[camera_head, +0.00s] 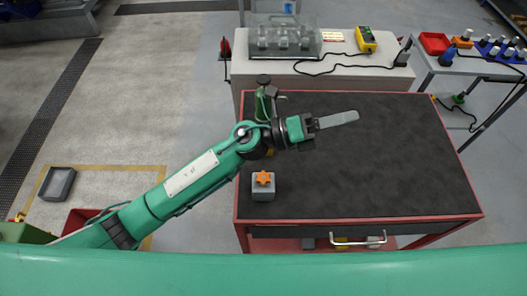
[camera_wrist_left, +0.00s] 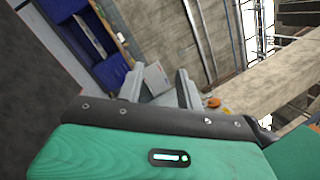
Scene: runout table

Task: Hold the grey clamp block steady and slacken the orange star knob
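The grey clamp block (camera_head: 263,194) stands at the front left corner of the dark table mat. The orange star knob (camera_head: 263,178) sits on its top. My left gripper (camera_head: 340,119) is over the middle back of the mat, pointing right, well behind and to the right of the block and touching neither. In the left wrist view its two grey fingers (camera_wrist_left: 160,88) stand apart with nothing held between them. A small orange thing (camera_wrist_left: 213,102) shows beside the right finger there; I cannot tell what it is. My right gripper is in neither view.
The red-edged table (camera_head: 358,219) has much bare mat. A bench behind holds a clear case (camera_head: 285,38) and a yellow device (camera_head: 366,39). A red bin (camera_head: 434,43) is at the right.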

